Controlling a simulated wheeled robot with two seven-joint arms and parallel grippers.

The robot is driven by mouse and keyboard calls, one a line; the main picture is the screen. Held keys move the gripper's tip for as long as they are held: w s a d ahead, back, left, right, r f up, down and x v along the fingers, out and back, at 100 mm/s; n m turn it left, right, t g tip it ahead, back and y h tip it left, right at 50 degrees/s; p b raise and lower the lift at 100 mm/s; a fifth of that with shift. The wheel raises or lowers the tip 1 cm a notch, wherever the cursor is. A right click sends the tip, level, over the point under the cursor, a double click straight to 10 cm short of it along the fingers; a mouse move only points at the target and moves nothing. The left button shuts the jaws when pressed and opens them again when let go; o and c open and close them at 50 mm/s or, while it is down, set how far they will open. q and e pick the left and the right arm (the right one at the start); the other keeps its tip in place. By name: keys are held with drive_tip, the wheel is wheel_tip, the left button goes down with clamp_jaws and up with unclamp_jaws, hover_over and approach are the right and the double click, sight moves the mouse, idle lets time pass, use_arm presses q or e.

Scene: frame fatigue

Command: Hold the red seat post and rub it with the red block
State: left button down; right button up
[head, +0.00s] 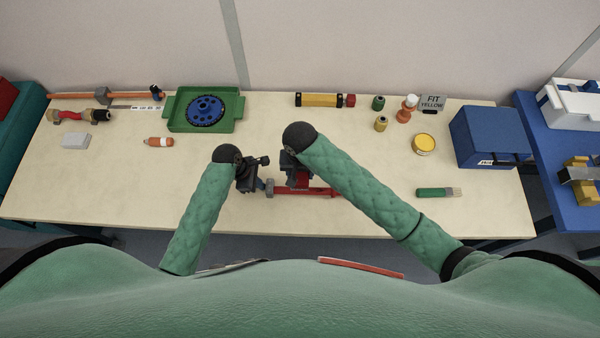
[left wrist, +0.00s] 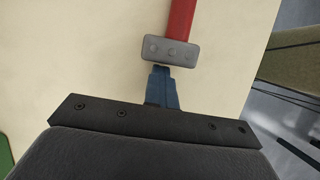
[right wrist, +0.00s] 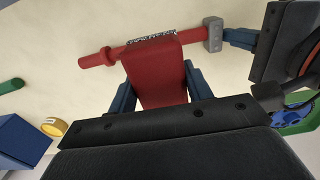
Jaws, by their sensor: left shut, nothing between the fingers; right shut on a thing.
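The red seat post (head: 328,192) lies lengthwise near the table's front edge, with a grey clamp head (head: 269,188) at its left end. It also shows in the right wrist view (right wrist: 97,59), and its clamp head in the left wrist view (left wrist: 170,50). My left gripper (head: 260,185) is shut and empty, its blue fingertips (left wrist: 163,85) right at the clamp head; whether they touch it is unclear. My right gripper (head: 298,180) is shut on the red block (right wrist: 155,75). The block's far end is over or against the post's middle; contact is unclear.
A green tray (head: 170,112) with a blue disc (head: 205,111) stands behind my left gripper. A grey block (head: 76,141) and an orange bottle (head: 158,142) are at left.

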use_arm(q)
drive_tip(key=c, duration=1.7)
unclamp_jaws()
drive_tip(key=shift+r, duration=0.15)
drive_tip(key=v, duration=1.1)
drive_tip(key=shift+a+r, duration=0.3)
use_arm(e)
drive_tip(key=shift+s, duration=0.1)
